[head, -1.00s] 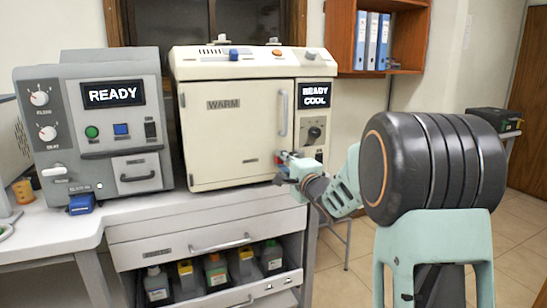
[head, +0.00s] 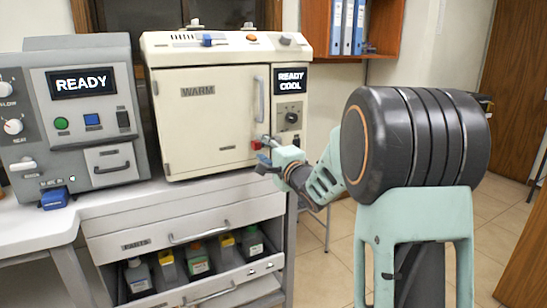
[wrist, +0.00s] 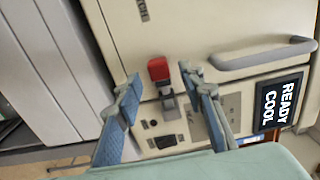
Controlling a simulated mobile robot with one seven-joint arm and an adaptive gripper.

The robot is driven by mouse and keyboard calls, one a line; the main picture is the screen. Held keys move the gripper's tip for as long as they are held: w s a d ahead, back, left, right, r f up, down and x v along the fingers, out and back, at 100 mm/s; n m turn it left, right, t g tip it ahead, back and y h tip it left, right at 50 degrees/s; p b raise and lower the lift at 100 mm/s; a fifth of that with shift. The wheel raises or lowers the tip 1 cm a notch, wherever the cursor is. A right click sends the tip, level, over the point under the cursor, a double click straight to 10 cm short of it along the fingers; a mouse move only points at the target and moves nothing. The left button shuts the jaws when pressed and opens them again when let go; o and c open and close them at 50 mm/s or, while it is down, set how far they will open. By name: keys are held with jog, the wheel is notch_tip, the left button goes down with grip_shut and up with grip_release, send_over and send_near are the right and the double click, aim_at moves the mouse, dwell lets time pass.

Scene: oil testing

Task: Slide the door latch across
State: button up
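The latch is a small red-tipped tab (head: 257,144) at the lower right edge of the cream oven's door (head: 207,125). The door looks closed. In the wrist view the latch shows a red block (wrist: 158,69) on a grey metal piece (wrist: 167,97). My gripper (head: 266,153) is at the latch, in front of the oven's lower right. In the wrist view its two blue-grey fingers (wrist: 160,77) are spread on either side of the latch, with visible gaps. It holds nothing. Whether a finger touches the latch is unclear.
The door's long handle (head: 259,99) stands above the latch; the control panel with a knob (head: 292,117) is to the right. A grey READY machine (head: 85,115) stands left. An open drawer of bottles (head: 199,258) lies below.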

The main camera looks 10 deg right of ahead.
jog(key=v, duration=1)
